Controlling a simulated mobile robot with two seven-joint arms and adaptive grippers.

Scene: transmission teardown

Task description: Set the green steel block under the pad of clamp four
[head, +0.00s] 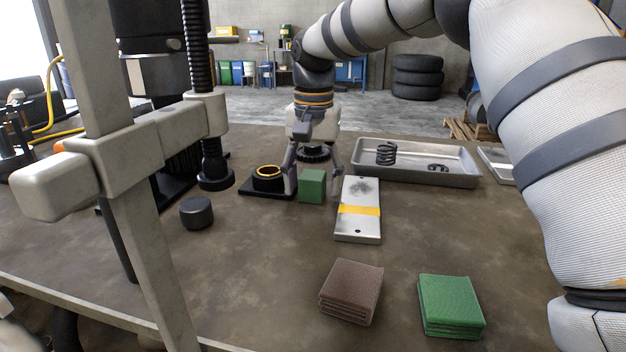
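The green steel block (312,186) stands on the table near the middle of the head view. My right gripper (312,188) reaches down from above, with one finger on each side of the block. The fingers are spread, with a small gap seeming to show beside the block. A large grey clamp fills the left foreground; its threaded spindle ends in a dark round pad (215,178) to the left of the block. No number shows on this clamp, so I cannot tell whether it is clamp four. My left gripper is not in view.
A black base with a yellow-ringed part (268,172) sits just left of the block. A metal plate with a yellow band (359,225) lies to the right. A black cylinder (196,212), brown pads (351,290), green pads (451,305) and a metal tray (460,178) are also there.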

